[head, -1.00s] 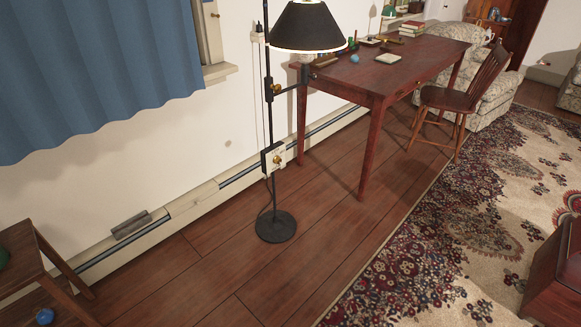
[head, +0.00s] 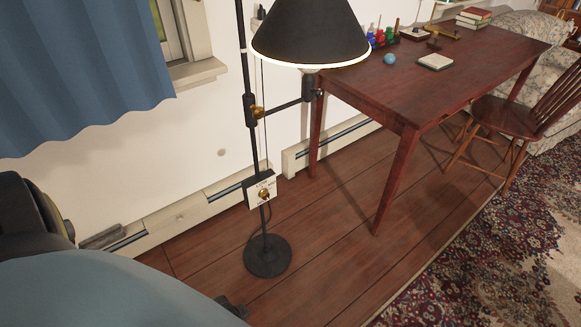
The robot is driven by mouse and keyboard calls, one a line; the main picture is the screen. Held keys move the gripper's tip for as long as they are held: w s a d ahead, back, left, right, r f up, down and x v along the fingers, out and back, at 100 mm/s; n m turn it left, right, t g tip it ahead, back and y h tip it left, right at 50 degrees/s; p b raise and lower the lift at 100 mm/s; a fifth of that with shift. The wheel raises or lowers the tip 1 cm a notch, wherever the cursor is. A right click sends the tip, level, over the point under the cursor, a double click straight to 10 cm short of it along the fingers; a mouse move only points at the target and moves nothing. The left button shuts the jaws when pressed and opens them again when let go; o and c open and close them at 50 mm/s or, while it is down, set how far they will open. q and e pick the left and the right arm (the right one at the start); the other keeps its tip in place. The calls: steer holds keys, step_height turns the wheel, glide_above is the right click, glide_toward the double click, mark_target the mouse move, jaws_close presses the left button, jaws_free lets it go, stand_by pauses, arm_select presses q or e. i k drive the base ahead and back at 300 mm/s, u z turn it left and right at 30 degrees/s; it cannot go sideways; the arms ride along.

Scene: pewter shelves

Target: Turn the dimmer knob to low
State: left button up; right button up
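The dimmer knob (head: 264,194) is a small round brass knob on a white plate (head: 254,190) with a dark edge. The plate is fixed to the lower pole of a black floor lamp (head: 267,256). Marks on the plate are too small to read, so the knob's setting cannot be told. The lampshade (head: 311,35) is black with a bright lower rim, so the lamp is lit. My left arm fills the lower left. A small dark part sticks out past it, left of the lamp base; I cannot make out any fingers. My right gripper is not in view.
A red-brown desk (head: 410,90) stands right of the lamp, with a wooden chair (head: 515,110) beyond. A baseboard heater (head: 190,210) runs along the wall behind. A blue curtain (head: 80,70) hangs at left. The wooden floor (head: 320,240) right of the lamp base is clear.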

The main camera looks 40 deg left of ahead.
mark_target(264, 194)
steer(key=u, duration=0.8)
steer(key=i, duration=1.05)
steer(key=u, duration=1)
